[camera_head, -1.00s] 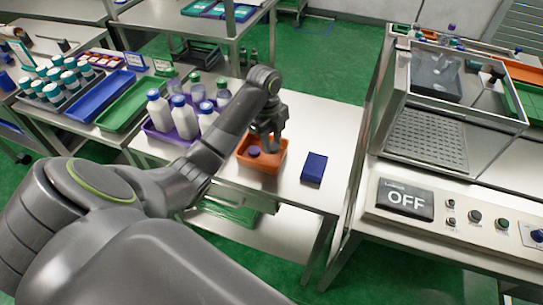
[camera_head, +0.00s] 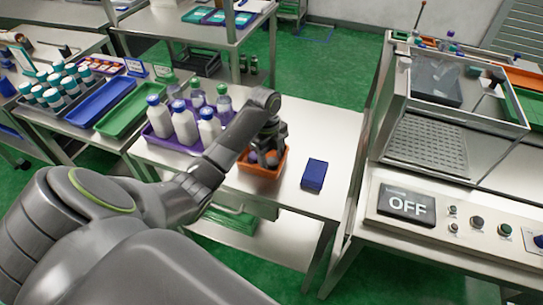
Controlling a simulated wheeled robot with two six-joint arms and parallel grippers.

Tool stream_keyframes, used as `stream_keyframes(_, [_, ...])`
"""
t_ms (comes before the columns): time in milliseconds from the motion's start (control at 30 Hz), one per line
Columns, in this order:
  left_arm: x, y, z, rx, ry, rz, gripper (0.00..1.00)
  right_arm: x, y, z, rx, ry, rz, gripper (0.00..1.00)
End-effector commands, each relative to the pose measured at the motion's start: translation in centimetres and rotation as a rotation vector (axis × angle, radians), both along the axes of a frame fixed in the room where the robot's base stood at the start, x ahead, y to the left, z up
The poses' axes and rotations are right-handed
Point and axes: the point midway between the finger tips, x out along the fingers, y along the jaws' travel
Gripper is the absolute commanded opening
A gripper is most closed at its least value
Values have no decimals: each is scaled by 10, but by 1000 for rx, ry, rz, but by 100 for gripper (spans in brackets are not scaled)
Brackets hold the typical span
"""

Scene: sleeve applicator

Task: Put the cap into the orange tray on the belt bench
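The orange tray (camera_head: 262,174) stands on the pale bench top, right of the purple tray of bottles. A small blue-purple cap (camera_head: 252,157) lies inside the orange tray at its left side. My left gripper (camera_head: 268,157) points down into the orange tray, its fingertips low beside the cap. A dark bluish shape shows between or behind the fingers, and I cannot tell whether it is held. The finger gap is too small and dark to read. My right gripper is out of view.
A dark blue box (camera_head: 314,175) lies right of the orange tray. The purple tray (camera_head: 158,146) holds several white bottles with blue or purple caps. A clear-walled machine (camera_head: 455,120) with an OFF display (camera_head: 406,203) stands at right. Bench space around the blue box is clear.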

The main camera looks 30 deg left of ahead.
Motion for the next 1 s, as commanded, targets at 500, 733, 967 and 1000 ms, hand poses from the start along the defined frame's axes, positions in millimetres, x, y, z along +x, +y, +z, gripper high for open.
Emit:
stream_keyframes(500, [2,3,22,2,-6,0,53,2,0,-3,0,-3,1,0])
stream_keyframes(733, [1,7,67,0,0,1,53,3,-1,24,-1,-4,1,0])
stream_keyframes(967, [2,11,97,0,-1,0,53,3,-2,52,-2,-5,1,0])
stream_keyframes(1000, [2,11,102,0,-1,0,53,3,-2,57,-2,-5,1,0])
